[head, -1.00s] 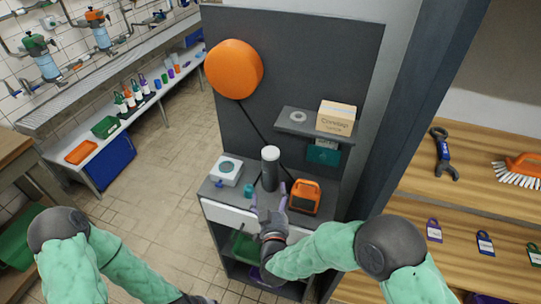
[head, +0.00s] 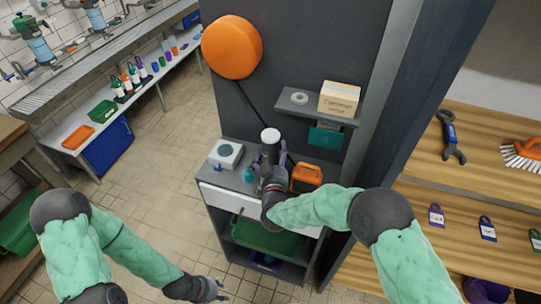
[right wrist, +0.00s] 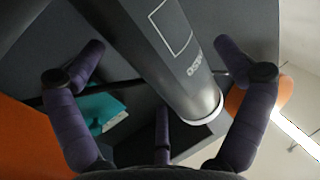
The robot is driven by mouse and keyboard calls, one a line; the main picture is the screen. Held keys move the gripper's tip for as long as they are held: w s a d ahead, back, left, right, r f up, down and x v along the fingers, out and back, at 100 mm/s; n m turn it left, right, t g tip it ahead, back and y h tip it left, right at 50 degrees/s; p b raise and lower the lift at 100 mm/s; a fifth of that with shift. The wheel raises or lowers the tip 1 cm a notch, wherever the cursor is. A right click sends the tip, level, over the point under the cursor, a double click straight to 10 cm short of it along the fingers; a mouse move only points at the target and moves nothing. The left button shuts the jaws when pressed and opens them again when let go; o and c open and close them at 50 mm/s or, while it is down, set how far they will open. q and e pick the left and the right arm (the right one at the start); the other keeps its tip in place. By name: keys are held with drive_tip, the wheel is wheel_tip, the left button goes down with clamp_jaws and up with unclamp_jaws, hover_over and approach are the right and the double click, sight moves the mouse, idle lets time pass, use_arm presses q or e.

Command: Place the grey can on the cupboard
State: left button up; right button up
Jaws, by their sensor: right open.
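The grey can (head: 270,148) is a dark cylinder with a white top, upright on the worktop of the grey unit (head: 224,202). In the right wrist view the can (right wrist: 165,50) shows large and slanted between the purple fingers, with gaps visible beside it. My right gripper (head: 271,162) is open, with its fingers on either side of the can; its wrist hides the can's lower part. My left gripper (head: 220,290) is low over the floor, away from the can; its fingers are too small to judge. I cannot tell which piece is the cupboard.
An orange device (head: 307,177) stands close right of the can. A white scale-like device (head: 225,154) and a small teal item (head: 248,174) stand to its left. A shelf (head: 290,109) with a cardboard box (head: 340,98) juts out above right. A green bin (head: 265,236) sits below.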

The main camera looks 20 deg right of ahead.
drive_tip(key=shift+x, duration=1)
drive_tip(key=c, duration=1.3)
drive_tip(key=shift+r, duration=0.1)
drive_tip(key=shift+c, duration=0.7)
drive_tip(key=shift+r, duration=0.1)
